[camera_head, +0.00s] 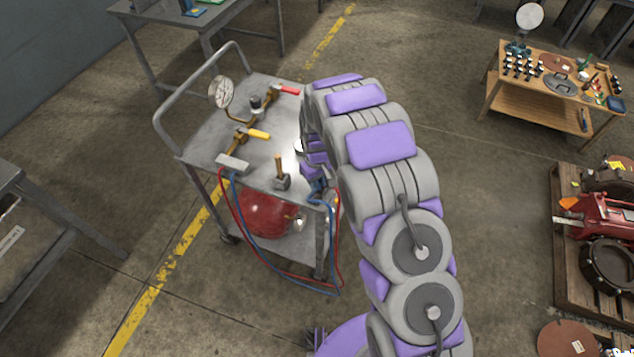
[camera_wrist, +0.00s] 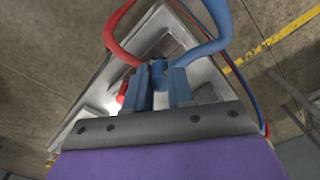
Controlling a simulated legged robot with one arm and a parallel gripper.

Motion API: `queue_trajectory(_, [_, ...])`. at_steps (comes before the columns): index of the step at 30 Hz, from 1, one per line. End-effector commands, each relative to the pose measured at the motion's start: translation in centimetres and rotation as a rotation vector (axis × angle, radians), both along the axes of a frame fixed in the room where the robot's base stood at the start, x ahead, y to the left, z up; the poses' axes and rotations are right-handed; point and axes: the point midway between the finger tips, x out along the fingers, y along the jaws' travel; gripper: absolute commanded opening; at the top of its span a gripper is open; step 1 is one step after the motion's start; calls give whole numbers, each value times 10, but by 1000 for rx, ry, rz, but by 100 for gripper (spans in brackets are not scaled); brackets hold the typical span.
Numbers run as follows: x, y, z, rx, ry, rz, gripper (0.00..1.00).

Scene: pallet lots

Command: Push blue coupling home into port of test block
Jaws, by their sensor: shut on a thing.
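My gripper (camera_wrist: 160,88) shows in the wrist view, its two blue-grey fingers shut on the blue coupling (camera_wrist: 160,72). A blue hose (camera_wrist: 212,38) curves away from the coupling to the upper right. In the head view my gripper (camera_head: 317,187) is at the near right corner of the cart, partly hidden by my arm. The test block and its port cannot be made out clearly in either view. I cannot tell whether the coupling touches the port.
A grey cart (camera_head: 205,130) carries a gauge (camera_head: 221,92), valves with red and yellow handles, and a grey block (camera_head: 232,163) with red and blue hoses hanging from it. A red tank (camera_head: 265,214) sits below. A red hose (camera_wrist: 112,30) passes left of my gripper.

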Motion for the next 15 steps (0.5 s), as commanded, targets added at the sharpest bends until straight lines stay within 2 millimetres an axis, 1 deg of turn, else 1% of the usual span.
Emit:
queue_trajectory(8, [-44,-8,5,0,4,1,0])
queue_trajectory(15, [-93,-16,10,-2,4,1,0])
